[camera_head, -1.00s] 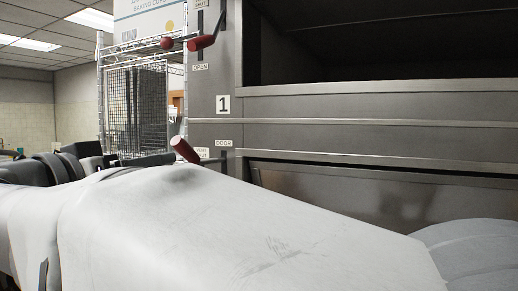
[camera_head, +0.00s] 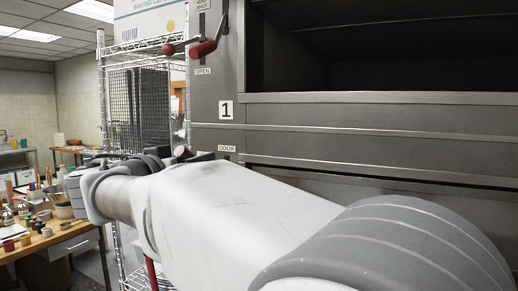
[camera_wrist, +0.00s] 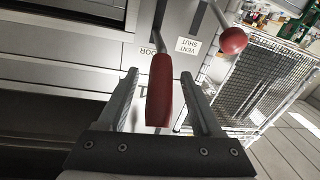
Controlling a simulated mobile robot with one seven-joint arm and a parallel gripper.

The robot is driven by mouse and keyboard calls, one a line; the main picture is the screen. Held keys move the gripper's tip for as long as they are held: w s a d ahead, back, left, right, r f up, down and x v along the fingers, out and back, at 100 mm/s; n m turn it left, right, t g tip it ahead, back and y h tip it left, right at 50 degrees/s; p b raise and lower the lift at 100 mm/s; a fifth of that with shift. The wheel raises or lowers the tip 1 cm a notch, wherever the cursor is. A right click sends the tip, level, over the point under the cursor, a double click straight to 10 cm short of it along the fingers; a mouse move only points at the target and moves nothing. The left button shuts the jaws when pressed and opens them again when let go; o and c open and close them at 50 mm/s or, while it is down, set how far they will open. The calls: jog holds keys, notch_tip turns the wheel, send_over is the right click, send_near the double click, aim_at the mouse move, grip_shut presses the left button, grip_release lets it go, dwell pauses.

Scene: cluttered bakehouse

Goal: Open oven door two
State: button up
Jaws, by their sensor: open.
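The lower lever's red cylindrical grip (camera_wrist: 160,88) stands between the open fingers of my gripper (camera_wrist: 159,73) in the wrist view, by a label partly readable as DOOR. Whether either finger touches it cannot be told. Oven door two (camera_head: 485,203) is the grey front below the deck marked 1. A dark seam runs along its top edge and it looks shut; my arm covers most of it.
The deck above stands open and dark (camera_head: 400,45), with its red door grip (camera_head: 203,49) up left. A red ball knob (camera_wrist: 233,40) is close right of my gripper. A wire rack (camera_head: 103,95) and a cluttered wooden bench (camera_head: 60,238) are at the left.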

jog(key=shift+x, duration=0.9)
jog(key=shift+c, duration=0.4)
grip_shut()
dwell(0.5)
